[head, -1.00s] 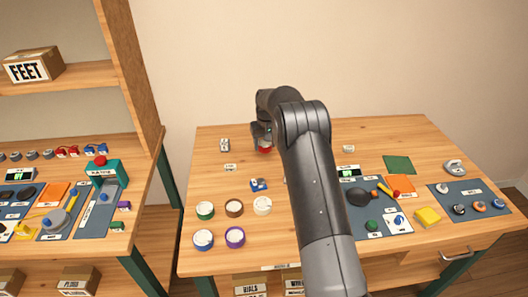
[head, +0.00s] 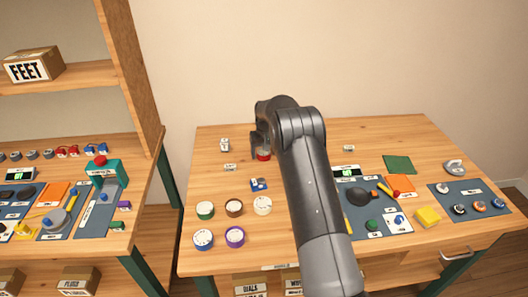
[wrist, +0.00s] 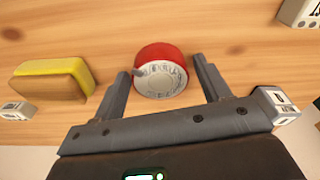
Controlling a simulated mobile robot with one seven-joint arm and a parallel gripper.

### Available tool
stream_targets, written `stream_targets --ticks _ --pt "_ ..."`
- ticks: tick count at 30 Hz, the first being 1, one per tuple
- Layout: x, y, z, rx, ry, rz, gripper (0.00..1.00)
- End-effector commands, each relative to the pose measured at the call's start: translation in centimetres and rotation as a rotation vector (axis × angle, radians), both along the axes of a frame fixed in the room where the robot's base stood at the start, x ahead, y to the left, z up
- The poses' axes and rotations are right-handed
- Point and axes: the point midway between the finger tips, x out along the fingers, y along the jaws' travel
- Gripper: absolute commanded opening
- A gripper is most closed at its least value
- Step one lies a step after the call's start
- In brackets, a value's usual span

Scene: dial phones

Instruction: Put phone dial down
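A red phone dial (wrist: 160,70) with a silver finger-wheel face appears between the fingertips of my gripper (wrist: 163,70) in the wrist view. The fingers stand apart, with a thin gap visible on each side of the dial, so the gripper looks open around it. In the head view the red dial (head: 263,154) shows just below my gripper (head: 260,138), at the back left of the table (head: 310,262). It appears to rest on the wood or very close to it. My arm hides part of the table behind it.
Dials with green (head: 205,210), brown (head: 234,208), white (head: 262,206), blue (head: 203,239) and purple (head: 235,237) rims lie at the front left. A small blue part (head: 259,184) lies nearer. A yellow-topped block (wrist: 50,78) is beside the gripper.

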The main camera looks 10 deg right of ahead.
Motion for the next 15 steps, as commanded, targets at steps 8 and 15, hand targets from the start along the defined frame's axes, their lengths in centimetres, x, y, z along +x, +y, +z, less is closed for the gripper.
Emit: stream_targets --ticks 8,15 --pt "0.0 0.0 0.1 0.000 0.000 0.000 0.75" --pt "-0.2 0.0 2.5 0.001 -0.004 0.000 0.75"
